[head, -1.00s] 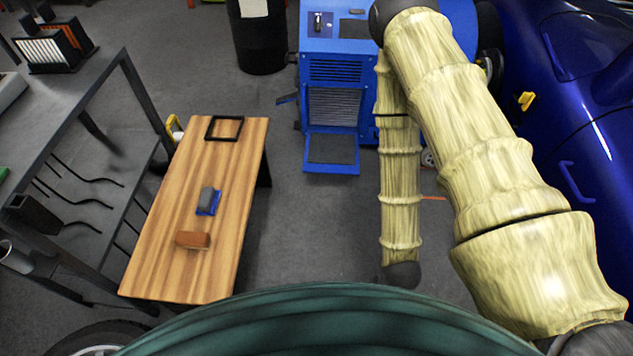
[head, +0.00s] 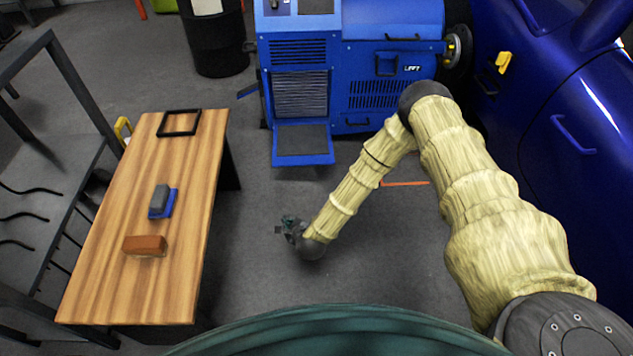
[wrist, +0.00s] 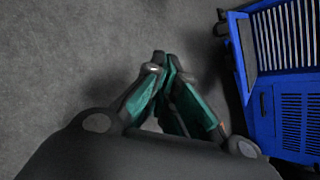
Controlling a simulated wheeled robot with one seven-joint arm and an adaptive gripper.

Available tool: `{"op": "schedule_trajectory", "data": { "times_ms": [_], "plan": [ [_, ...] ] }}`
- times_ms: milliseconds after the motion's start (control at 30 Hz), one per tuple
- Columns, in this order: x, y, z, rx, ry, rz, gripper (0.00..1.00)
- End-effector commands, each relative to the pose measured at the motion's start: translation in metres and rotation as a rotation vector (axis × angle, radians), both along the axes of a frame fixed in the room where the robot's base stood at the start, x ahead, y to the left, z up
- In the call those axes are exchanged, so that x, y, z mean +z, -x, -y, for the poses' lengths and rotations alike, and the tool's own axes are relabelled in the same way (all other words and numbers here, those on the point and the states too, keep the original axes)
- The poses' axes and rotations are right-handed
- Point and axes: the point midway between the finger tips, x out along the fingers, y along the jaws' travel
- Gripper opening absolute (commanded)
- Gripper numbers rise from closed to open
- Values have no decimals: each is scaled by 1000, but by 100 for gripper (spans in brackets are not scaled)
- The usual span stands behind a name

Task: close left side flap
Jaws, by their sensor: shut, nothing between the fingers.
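The blue dynamometer cabinet (head: 300,55) stands at the top middle of the head view. A small blue flap (head: 248,90) sticks out from its left side, apart from my gripper; only its edge shows, so its exact angle is hard to tell. A front panel (head: 303,143) with a dark inner face hangs folded out low at the cabinet's front. My gripper (head: 282,226) is shut and empty over the open floor, in front of the cabinet. In the wrist view its green fingers (wrist: 166,62) meet at the tips, and the cabinet (wrist: 290,100) is at the right edge.
A wooden bench (head: 150,215) at left holds a black frame (head: 179,122), a blue-and-grey block (head: 162,202) and a brown block (head: 145,245). A black barrel (head: 213,40) stands behind. A blue car (head: 570,120) fills the right. Floor between bench and cabinet is clear.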

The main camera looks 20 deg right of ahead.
Motion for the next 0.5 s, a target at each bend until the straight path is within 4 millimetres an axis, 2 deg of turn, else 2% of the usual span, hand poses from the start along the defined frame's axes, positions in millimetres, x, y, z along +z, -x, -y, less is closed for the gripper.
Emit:
{"op": "schedule_trajectory", "data": {
  "times_ms": [33, 200, 300, 400, 500],
  "plan": [
    [-19, -20, 16, -100, -65, 33, 0],
    [-37, -78, 71, -413, -308, 161, 0],
    [-42, -102, 102, -549, -424, 233, 0],
    [-44, -117, 126, -641, -508, 288, 0],
    [-45, -125, 142, -694, -559, 323, 0]
  ]
}}
